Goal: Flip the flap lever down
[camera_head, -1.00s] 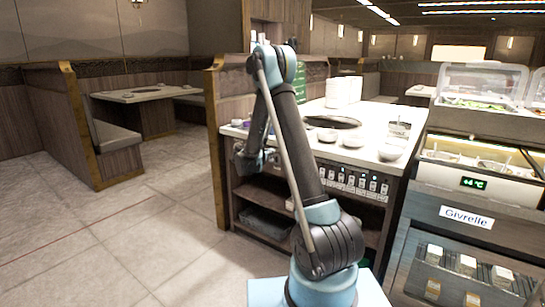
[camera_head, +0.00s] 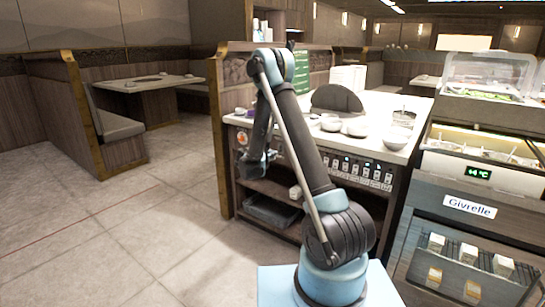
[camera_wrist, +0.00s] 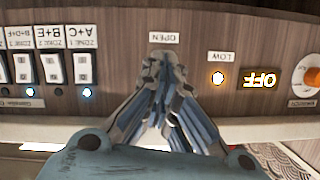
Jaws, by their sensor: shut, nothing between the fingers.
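In the wrist view my gripper (camera_wrist: 163,65) is shut, with its fingertips at the wood-look control panel (camera_wrist: 205,80), just below the small OPEN label (camera_wrist: 164,38). The fingers cover the panel there, so the flap lever cannot be made out; whether they touch it, I cannot tell. My arm reaches toward the counter's front left, and the fingers are too small or hidden to see there.
In the wrist view, white zone switches (camera_wrist: 80,68) with lit blue dots are at left. A glowing OFF display (camera_wrist: 260,80) and an orange knob (camera_wrist: 312,77) are at right. Bowls (camera_head: 355,127) stand on the counter. A chilled display case (camera_head: 480,150) stands to its right.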

